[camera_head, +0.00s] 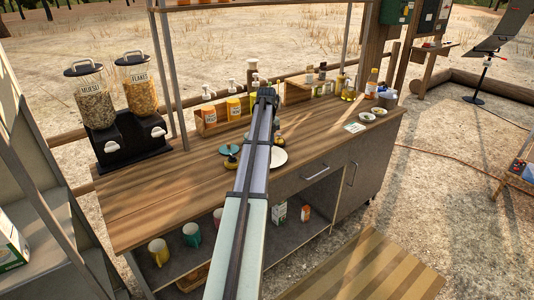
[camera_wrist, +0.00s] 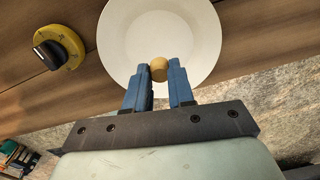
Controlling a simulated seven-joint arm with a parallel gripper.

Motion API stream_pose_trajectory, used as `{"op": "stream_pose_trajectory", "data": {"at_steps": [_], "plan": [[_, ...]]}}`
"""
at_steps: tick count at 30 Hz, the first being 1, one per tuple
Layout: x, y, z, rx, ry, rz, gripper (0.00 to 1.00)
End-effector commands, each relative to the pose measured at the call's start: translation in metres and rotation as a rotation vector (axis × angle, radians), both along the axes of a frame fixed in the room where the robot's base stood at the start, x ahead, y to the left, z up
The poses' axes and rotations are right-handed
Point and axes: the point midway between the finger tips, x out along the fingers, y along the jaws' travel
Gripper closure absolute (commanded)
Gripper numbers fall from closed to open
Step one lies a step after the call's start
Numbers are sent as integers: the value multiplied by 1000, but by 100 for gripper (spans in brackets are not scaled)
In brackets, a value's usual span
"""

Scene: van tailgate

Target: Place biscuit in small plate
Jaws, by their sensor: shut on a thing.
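The biscuit (camera_wrist: 159,70) is a small round tan piece between my gripper's blue fingertips in the wrist view. My gripper (camera_wrist: 158,76) is shut on it. The small plate (camera_wrist: 122,32) is white and round, and lies on the wooden counter. In the wrist view the biscuit and fingertips appear over the plate's lower middle; I cannot tell whether the biscuit touches it. In the head view only the plate's right part (camera_head: 279,157) shows beside my arm. My arm hides the biscuit there.
A yellow timer with a black knob (camera_wrist: 58,46) sits left of the plate. Cereal dispensers (camera_head: 115,110) stand at the left, and condiment containers line the back. Small bowls (camera_head: 367,117) are at the right.

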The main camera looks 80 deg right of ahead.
Motion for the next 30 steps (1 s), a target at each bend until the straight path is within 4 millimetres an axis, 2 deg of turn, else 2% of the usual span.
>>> {"op": "stream_pose_trajectory", "data": {"at_steps": [14,27,28,30], "plan": [[0,0,-48,1,0,0,100],[0,0,-53,-1,-1,0,100],[0,0,-52,-1,0,0,74],[0,0,-52,-1,0,0,67]]}}
